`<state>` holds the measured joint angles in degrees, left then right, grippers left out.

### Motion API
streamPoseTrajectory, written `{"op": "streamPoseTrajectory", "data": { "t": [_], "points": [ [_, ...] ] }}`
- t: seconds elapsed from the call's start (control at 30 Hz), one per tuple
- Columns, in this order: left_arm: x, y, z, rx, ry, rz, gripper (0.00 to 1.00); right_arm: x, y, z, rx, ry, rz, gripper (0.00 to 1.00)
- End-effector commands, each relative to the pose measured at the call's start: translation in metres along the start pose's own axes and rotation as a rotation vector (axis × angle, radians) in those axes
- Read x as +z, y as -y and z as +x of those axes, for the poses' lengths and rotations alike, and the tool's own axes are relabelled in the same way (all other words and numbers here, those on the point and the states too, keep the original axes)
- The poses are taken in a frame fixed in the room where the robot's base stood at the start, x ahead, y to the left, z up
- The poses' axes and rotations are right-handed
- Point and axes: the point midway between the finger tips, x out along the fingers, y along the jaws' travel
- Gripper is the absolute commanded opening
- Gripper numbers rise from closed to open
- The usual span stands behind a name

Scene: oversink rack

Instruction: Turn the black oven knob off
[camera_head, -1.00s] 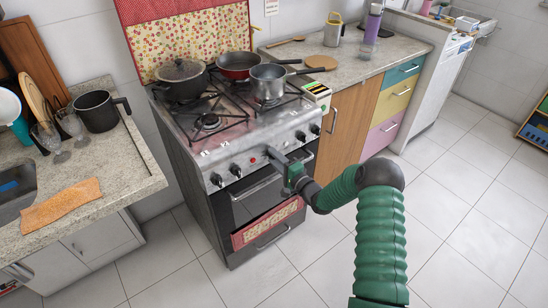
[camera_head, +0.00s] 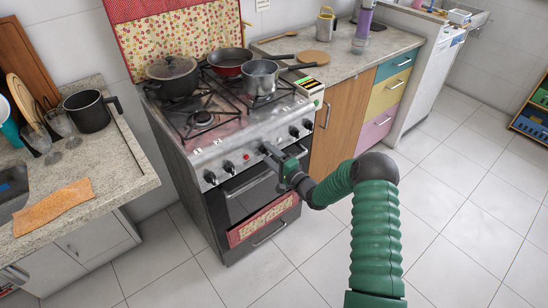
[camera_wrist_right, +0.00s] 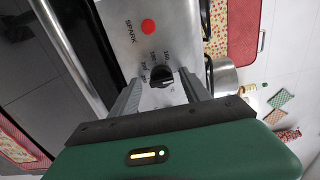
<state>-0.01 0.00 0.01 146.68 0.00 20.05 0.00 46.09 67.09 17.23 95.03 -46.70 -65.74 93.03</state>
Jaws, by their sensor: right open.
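In the right wrist view, a black knob (camera_wrist_right: 161,76) sits between the tips of my open right gripper (camera_wrist_right: 160,88). I cannot tell whether the fingers touch it. My left gripper is not in view.
The oven door handle (camera_head: 255,181) runs below the panel. Pots and pans (camera_head: 263,78) stand on the burners. A counter with a dark pot (camera_head: 88,112) is at the left, and drawers (camera_head: 386,94) are at the right. The tiled floor in front is clear.

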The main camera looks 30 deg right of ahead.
Motion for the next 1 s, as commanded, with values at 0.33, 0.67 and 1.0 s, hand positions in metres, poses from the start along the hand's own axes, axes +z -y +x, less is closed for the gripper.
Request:
{"op": "streamPoseTrajectory", "data": {
  "t": [0.33,0.67,1.0],
  "points": [
    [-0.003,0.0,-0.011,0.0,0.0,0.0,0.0,-0.004,0.0,-0.073,0.004,-0.004,0.004,0.55],
    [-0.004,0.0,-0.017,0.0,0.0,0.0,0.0,-0.005,-0.002,-0.154,0.003,-0.004,0.003,0.55],
    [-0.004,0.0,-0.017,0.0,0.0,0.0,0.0,-0.004,-0.003,-0.168,0.001,-0.002,0.003,0.55]
  ]
}}
